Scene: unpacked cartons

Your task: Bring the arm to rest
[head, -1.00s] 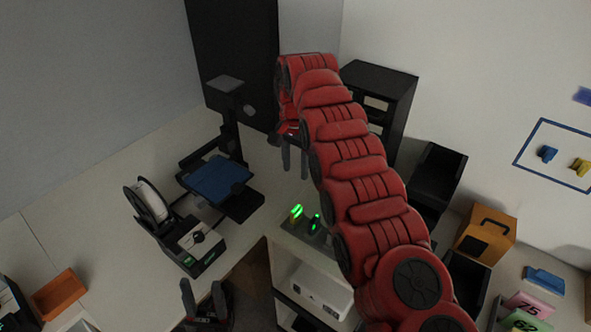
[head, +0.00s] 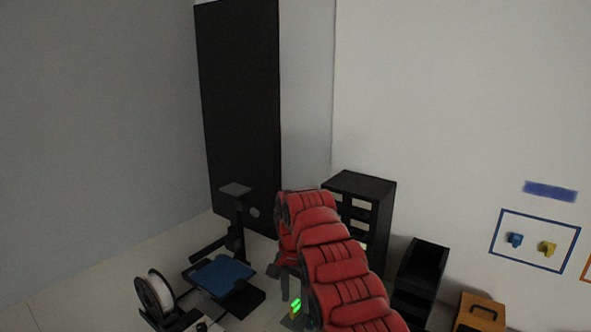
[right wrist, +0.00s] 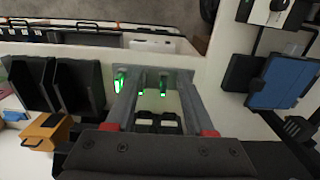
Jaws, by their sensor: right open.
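My red right arm (head: 335,265) rises from the bottom of the head view, with its wrist bent down. My right gripper (head: 292,290) hangs below it, partly hidden by the arm. In the right wrist view the two grey fingers of this gripper (right wrist: 158,76) are apart, with nothing held between them. Beyond the fingertips is a grey plate with green-lit items (right wrist: 120,82); a green light also shows under the gripper in the head view (head: 296,305). I cannot tell the gap between fingers and plate. My left gripper is not in view.
A 3D printer with a blue bed (head: 222,272) and a white spool (head: 155,294) stand left of the arm. A black shelf unit (head: 375,196), black bins (head: 420,270) and an orange box (head: 480,312) stand right.

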